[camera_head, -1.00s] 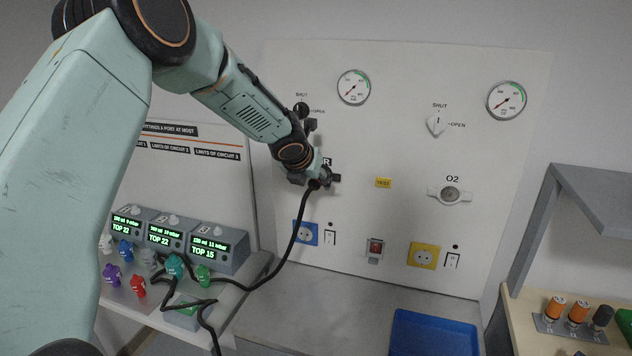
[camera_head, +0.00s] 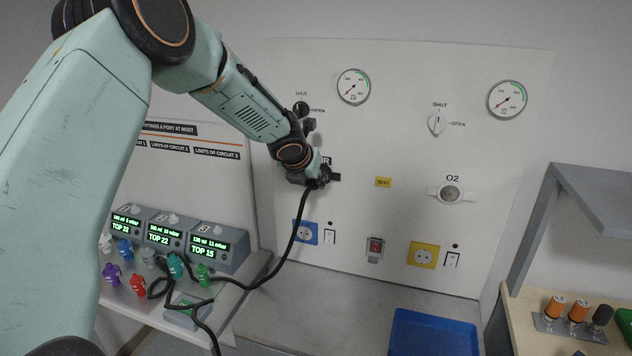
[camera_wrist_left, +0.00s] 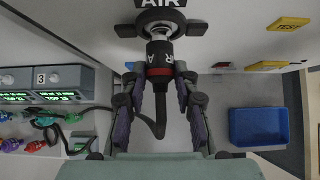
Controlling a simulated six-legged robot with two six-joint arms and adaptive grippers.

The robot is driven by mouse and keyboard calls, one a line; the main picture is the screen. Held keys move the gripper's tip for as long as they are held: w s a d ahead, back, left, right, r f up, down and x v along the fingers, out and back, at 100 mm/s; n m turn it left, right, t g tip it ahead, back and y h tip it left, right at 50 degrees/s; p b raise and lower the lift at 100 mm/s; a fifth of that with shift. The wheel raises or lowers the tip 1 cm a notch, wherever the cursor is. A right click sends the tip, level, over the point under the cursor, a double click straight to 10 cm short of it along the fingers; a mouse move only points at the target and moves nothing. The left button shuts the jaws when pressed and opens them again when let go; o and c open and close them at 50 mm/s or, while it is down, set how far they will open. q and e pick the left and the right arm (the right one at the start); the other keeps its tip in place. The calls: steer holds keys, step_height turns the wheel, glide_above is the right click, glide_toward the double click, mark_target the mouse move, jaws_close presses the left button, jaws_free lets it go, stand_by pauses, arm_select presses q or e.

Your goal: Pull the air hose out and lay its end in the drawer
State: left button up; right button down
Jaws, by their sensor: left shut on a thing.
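The black air hose (camera_head: 291,244) hangs from the wall panel's AIR outlet and curves down left to the shelf with the ventilator units. In the left wrist view the hose's plug (camera_wrist_left: 159,65), dark with a red band, sits at the AIR outlet (camera_wrist_left: 160,27). My left gripper (camera_head: 322,178) is at the outlet, shut on the plug; its fingers (camera_wrist_left: 160,100) stand either side of it in the left wrist view. The blue drawer (camera_head: 432,335) is low at the right; it also shows in the left wrist view (camera_wrist_left: 259,127). My right gripper is not in view.
Ventilator units (camera_head: 165,236) with lit displays stand at the left, with several coloured fittings before them. The O2 outlet (camera_head: 450,194) and yellow socket (camera_head: 423,255) are on the panel at right. A grey shelf (camera_head: 590,190) juts out at far right.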

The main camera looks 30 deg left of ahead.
arm_select(q)
steer(key=shift+a, duration=0.1)
jaws_close()
steer(key=shift+r, duration=0.15)
steer(key=shift+s, duration=0.15)
steer(key=shift+s+d+b, duration=0.15)
steer(key=shift+d+b, duration=0.05)
steer(key=shift+b, duration=0.2)
steer(key=shift+s, duration=0.15)
steer(key=shift+s+b, duration=0.15)
steer(key=shift+b, duration=0.3)
steer(key=shift+s, duration=0.15)
steer(key=shift+s+d+b, duration=0.25)
steer(key=shift+s+b, duration=0.6)
steer(key=shift+b, duration=0.35)
stand_by(1.0)
